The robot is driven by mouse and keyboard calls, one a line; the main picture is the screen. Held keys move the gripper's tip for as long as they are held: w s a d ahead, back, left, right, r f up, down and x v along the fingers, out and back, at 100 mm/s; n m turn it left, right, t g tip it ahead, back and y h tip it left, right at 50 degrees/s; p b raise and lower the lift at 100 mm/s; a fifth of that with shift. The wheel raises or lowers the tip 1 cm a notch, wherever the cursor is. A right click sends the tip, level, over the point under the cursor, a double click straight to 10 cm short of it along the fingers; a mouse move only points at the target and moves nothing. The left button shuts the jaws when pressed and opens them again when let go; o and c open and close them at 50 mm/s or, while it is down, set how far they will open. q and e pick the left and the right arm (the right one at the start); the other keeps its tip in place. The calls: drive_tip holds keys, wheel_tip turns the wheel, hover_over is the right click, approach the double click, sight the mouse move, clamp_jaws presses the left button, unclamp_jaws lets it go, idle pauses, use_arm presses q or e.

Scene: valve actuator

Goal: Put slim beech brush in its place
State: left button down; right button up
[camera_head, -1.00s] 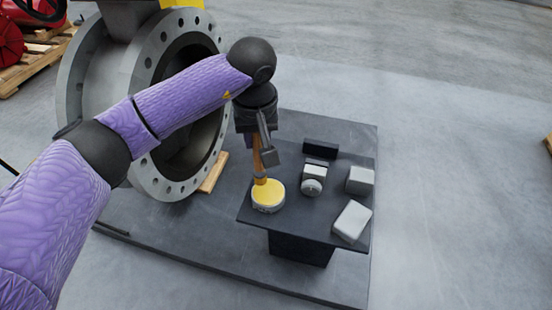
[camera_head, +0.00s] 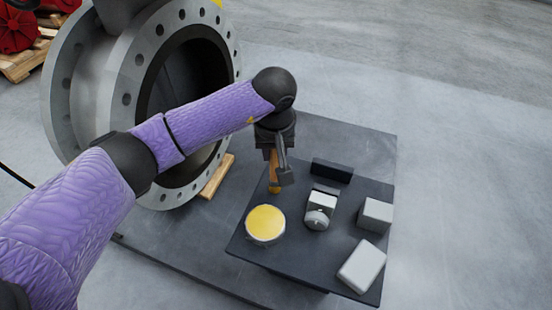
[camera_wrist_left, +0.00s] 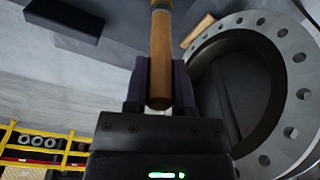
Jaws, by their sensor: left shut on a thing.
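The slim beech brush (camera_head: 273,174) hangs with its wooden handle up and its lower end down in my left gripper (camera_head: 276,150). In the left wrist view its handle (camera_wrist_left: 161,60) runs between the two fingers, which are shut on it. Its lower end shows just beyond the far rim of a round tin with a yellow top (camera_head: 265,222). I cannot tell how high it is above the small dark table (camera_head: 300,245). The bristles are hard to make out. My right gripper is not in view.
On the table are a dark block (camera_head: 332,170), a grey-and-white device (camera_head: 320,208) and two pale blocks (camera_head: 375,214) (camera_head: 362,266). A large flanged pipe (camera_head: 150,100) stands behind my left arm. A wooden piece (camera_head: 217,176) lies by its base.

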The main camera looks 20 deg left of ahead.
use_arm(q)
drive_tip(key=shift+f, duration=0.6)
drive_tip(key=shift+r, duration=0.15)
drive_tip(key=c, duration=0.7)
unclamp_jaws()
drive_tip(key=shift+o, duration=1.3)
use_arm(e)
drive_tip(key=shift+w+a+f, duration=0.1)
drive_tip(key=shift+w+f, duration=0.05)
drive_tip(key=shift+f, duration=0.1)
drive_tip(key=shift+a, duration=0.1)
use_arm(q)
wheel_tip(320, 180, up, 12)
drive_tip(key=s+p, duration=0.1)
drive_tip(key=p, duration=0.4)
drive_tip(key=shift+s+d+p, duration=0.3)
drive_tip(key=shift+p, duration=0.05)
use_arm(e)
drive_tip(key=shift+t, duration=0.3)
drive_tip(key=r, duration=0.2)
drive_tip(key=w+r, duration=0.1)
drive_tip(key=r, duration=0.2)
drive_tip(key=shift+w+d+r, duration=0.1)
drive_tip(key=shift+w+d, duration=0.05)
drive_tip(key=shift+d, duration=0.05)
